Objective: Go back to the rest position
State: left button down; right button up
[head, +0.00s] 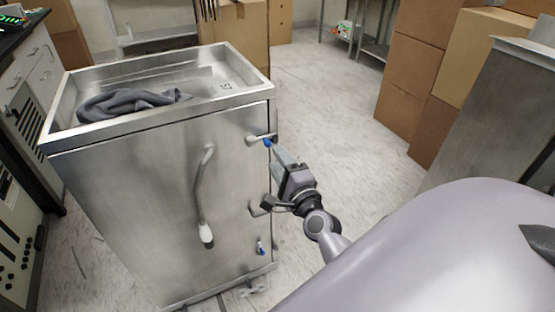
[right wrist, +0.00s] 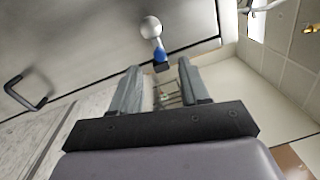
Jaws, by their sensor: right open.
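My right gripper (head: 276,150) is at the right front edge of a metal cabinet (head: 140,205) with a sink-like top. In the right wrist view my right gripper (right wrist: 158,82) is open, with nothing between its two grey fingers. A valve handle with a blue tip (head: 265,141) juts from the cabinet just beyond the fingertips; its blue part (right wrist: 160,55) also shows in the right wrist view. I cannot tell whether the fingers touch it. My left gripper is not in view.
A grey cloth (head: 130,103) lies in the cabinet's top. A hose-like handle (head: 202,195) and a lower blue-tipped valve (head: 260,248) are on its front. Cardboard boxes (head: 410,80) stand at the right.

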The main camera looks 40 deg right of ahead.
dwell(0.4)
jog(key=s+a+f+n+g+y, duration=0.7)
jog(key=s+a+f+n, duration=0.85)
jog(key=n, duration=0.75)
jog(key=s+r+n+g+p, duration=0.1)
jog(key=s+r+n+p, duration=0.1)
jog(key=r+p, duration=0.8)
jog(key=s+p, duration=0.1)
jog(key=p, duration=0.2)
jog(key=shift+s+r+h+p, duration=0.3)
jog(key=shift+s+r, duration=0.05)
jog(key=shift+r, duration=0.05)
